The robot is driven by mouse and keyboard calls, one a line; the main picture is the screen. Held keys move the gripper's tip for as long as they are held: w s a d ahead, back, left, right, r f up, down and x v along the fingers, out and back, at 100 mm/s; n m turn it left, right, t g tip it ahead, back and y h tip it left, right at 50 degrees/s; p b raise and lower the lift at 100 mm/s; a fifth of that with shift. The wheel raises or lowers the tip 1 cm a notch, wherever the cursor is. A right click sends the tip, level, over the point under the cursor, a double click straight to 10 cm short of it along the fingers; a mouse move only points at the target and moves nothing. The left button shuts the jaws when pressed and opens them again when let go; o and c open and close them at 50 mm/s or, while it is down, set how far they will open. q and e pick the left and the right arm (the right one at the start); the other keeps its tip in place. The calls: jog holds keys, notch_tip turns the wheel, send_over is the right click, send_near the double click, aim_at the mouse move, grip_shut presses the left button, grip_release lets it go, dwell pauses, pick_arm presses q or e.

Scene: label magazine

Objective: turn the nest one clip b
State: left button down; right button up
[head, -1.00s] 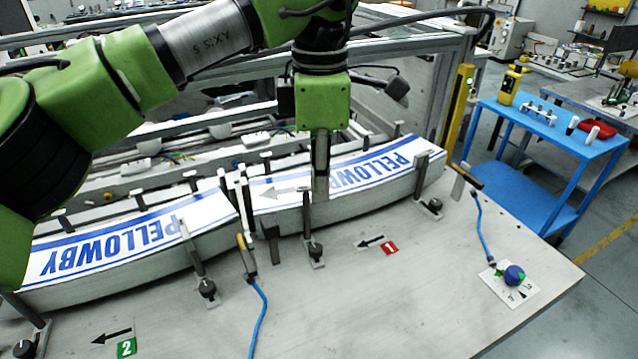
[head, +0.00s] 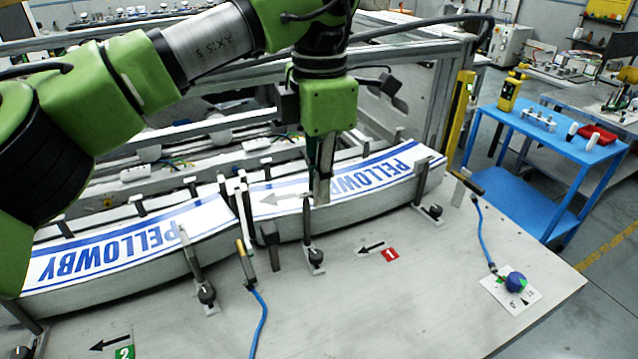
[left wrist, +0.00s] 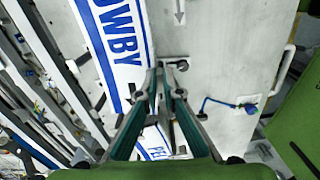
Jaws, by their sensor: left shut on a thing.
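My left gripper (head: 322,201) points down over the front edge of the label strip at nest one. Its jaws are shut on the upper end of a nest one clip (head: 310,228), a thin upright post with a dark round knob at its foot. The clip's top is partly hidden by the fingers. In the left wrist view the gripper (left wrist: 165,68) has its fingertips close together near the strip's edge. Another nest one clip (head: 425,185) stands to the right. The red "1" plate (head: 390,254) lies in front. My right gripper does not show.
White and blue PELLOWBY labels (head: 110,253) lie along the curved magazine. A tool with a blue cord (head: 245,262) and several more clips (head: 197,270) stand left. A blue-green knob (head: 516,282) is at the right. The front tabletop is mostly clear.

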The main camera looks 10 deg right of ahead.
pick_arm(q)
jog(key=c, duration=2.2)
grip_release()
jog(key=shift+r, duration=0.1)
jog(key=shift+r, duration=0.1)
notch_tip(320, 180, up, 12)
jog(key=shift+f, duration=0.1)
